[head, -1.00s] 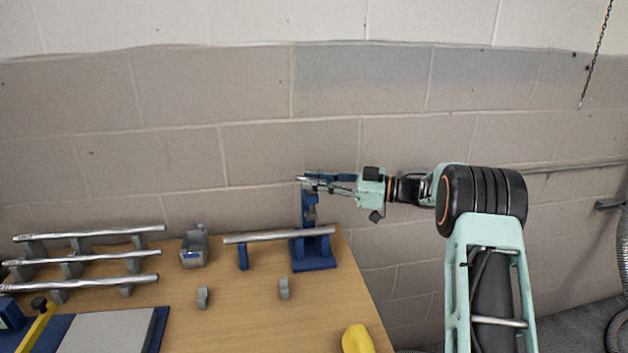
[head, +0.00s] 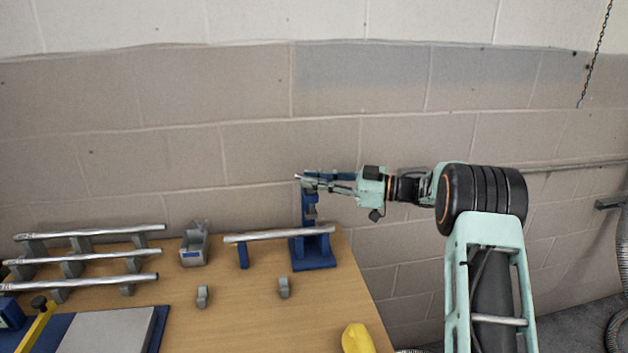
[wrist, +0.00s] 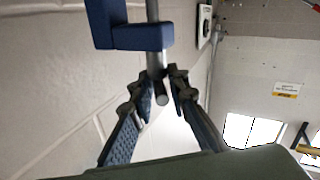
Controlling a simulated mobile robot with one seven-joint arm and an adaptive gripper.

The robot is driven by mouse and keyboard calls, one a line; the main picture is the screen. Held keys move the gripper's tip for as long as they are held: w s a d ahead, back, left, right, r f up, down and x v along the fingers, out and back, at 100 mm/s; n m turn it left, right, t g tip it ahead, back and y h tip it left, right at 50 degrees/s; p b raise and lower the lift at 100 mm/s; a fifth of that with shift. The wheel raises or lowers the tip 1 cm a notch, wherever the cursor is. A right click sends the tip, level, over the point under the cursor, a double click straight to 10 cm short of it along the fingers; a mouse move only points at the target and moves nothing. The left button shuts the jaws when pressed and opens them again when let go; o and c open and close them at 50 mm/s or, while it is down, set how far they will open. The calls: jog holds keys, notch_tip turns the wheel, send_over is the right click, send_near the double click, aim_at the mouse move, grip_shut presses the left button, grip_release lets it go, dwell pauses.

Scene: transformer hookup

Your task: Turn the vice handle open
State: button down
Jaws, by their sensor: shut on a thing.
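The blue vice (head: 314,252) stands upright at the back right of the wooden table, with a metal bar (head: 275,236) lying through its lower part. My gripper (head: 308,182) is at the top of the vice, reaching in from the right. In the wrist view, the vice's blue upper part (wrist: 142,37) shows at the top, with a grey metal handle rod (wrist: 156,62) coming out of it. My gripper's two fingers (wrist: 161,92) are shut around the end of this rod. In the head view the handle is small and partly hidden by the fingers.
Several metal bars (head: 80,257) lie on grey rests at the left. A grey holder (head: 194,247) and small grey supports (head: 284,288) stand on the table (head: 240,310). A yellow object (head: 357,339) is at the front right edge. The block wall (head: 260,150) is close behind.

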jog(key=c, duration=2)
grip_release()
jog(key=shift+w+r, duration=0.2)
jog(key=shift+r, duration=0.1)
jog(key=shift+c, duration=0.2)
jog(key=shift+f, duration=0.1)
jog(key=v, duration=1.2)
jog(key=shift+s, duration=0.1)
